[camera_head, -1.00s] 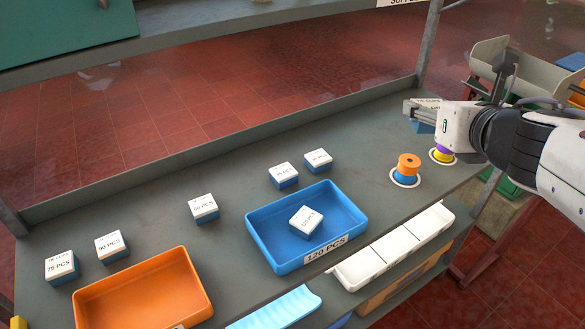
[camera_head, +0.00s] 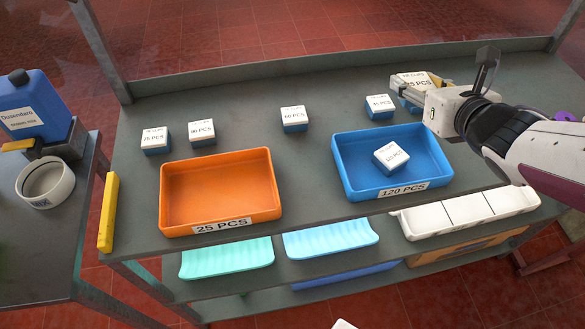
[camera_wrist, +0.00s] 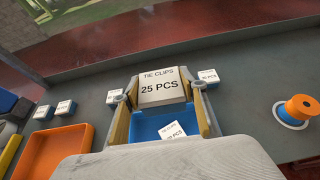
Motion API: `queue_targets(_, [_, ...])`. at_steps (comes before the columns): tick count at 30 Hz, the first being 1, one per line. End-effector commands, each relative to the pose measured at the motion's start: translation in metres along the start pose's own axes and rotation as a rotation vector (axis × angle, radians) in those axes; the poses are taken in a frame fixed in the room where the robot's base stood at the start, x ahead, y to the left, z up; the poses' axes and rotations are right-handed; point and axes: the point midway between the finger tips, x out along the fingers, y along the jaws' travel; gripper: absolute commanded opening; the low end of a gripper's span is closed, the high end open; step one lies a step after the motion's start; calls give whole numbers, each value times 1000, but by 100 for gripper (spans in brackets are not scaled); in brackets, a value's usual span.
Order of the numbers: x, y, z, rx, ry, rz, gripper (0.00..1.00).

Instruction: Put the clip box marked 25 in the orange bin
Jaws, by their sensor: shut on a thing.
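A white-topped clip box marked 25 PCS (camera_head: 413,80) is in my gripper (camera_head: 414,93), held up over the right part of the grey shelf. In the wrist view the box (camera_wrist: 160,87) sits upright between both fingers, its label facing the camera.
Several clip boxes, including one marked 75 PCS (camera_head: 155,142), line the shelf behind the bins. An orange-and-blue spool (camera_wrist: 295,110) stands at right.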

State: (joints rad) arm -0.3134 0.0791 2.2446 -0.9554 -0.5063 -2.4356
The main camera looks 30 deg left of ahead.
Motion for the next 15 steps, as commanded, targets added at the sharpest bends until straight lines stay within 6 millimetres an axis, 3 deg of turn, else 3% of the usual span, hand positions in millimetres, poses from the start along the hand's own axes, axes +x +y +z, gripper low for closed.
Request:
queue_targets(6, [36, 66, -21, -74, -1, 159, 21])
queue_targets(15, [66, 159, -51, -178, -7, 394, 21])
